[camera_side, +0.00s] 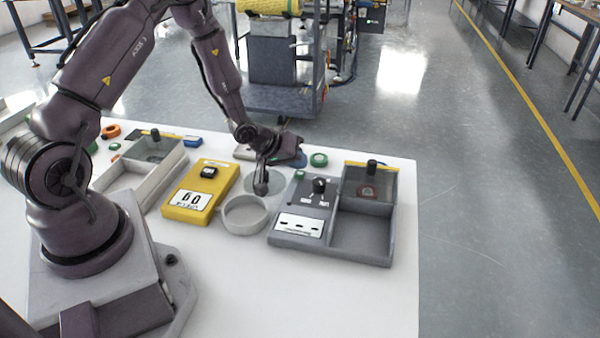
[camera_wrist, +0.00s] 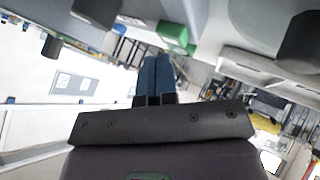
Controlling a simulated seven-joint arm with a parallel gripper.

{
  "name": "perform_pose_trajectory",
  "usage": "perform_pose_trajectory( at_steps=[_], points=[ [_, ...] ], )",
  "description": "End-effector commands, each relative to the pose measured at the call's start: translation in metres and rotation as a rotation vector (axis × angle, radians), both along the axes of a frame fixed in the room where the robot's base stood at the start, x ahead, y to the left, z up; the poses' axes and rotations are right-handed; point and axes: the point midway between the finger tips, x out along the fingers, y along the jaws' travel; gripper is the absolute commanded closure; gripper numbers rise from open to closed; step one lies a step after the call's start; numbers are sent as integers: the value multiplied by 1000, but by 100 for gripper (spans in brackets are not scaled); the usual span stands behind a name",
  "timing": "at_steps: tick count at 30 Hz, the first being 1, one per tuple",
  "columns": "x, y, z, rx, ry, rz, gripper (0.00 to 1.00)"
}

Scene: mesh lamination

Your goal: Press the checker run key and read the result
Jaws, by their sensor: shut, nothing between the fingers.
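The checker is a grey box (camera_side: 385,250) on the right of the white table. Its panel carries a dark knob (camera_side: 319,186), a white display (camera_side: 299,225) with small dark marks I cannot read, and a small green key (camera_side: 299,175) at the far left corner. My gripper (camera_side: 301,160) is just behind that corner, with its blue fingers shut and empty. In the wrist view the shut fingers (camera_wrist: 155,62) point toward a green block (camera_wrist: 173,35), which looks like the key. Whether they touch it I cannot tell.
A green ring (camera_side: 318,159) lies behind the checker.

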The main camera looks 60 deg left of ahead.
Motion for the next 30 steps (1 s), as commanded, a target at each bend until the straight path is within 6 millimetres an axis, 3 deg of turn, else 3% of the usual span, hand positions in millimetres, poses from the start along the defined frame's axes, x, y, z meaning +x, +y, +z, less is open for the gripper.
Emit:
perform_pose_trajectory(
  at_steps=[30],
  points=[
    [0,0,-9,0,-1,-1,100]
  ],
)
